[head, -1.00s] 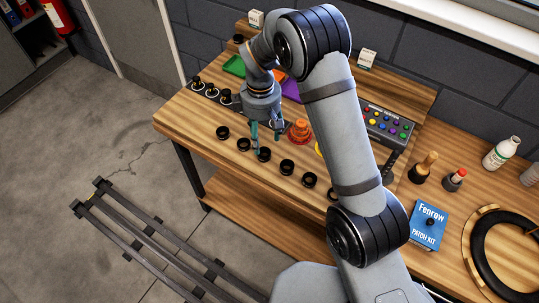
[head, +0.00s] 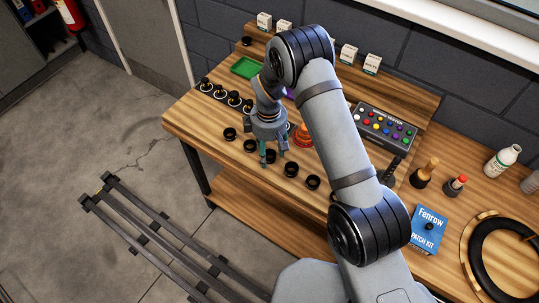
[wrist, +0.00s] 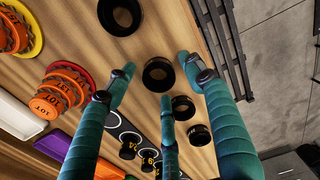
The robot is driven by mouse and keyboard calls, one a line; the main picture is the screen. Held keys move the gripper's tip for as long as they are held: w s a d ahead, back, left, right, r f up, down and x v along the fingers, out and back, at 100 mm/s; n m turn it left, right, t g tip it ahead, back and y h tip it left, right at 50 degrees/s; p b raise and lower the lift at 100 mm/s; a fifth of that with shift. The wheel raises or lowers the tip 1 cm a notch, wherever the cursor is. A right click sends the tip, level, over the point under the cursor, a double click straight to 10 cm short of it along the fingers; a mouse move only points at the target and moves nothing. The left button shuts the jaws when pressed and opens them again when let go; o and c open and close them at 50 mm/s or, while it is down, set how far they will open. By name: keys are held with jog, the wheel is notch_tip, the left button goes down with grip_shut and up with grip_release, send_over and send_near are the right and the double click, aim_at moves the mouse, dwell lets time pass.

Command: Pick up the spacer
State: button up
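Several black rings that look like spacers stand in a row along the bench's near edge. One ring (head: 291,169) is just to the right of my gripper in the head view, and another (head: 250,146) is to its left. My gripper (head: 270,155) has three teal fingers and is over the row. In the wrist view my gripper (wrist: 158,78) is open and empty, fingers spread. A black ring (wrist: 159,74) shows between the fingertips, apart from them as far as I can see. Other rings (wrist: 121,12) (wrist: 183,108) lie to either side. Which ring is the named spacer I cannot tell.
Orange stacked parts (head: 303,136) stand behind the row. A strip with black knobs or rings (head: 220,91) is at the left, a green tray (head: 246,67) behind it. A button panel (head: 385,127) and a blue patch kit box (head: 428,229) are to the right.

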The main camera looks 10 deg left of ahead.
jog(key=shift+c, duration=1.2)
jog(key=c, duration=0.9)
jog(key=shift+r, duration=0.1)
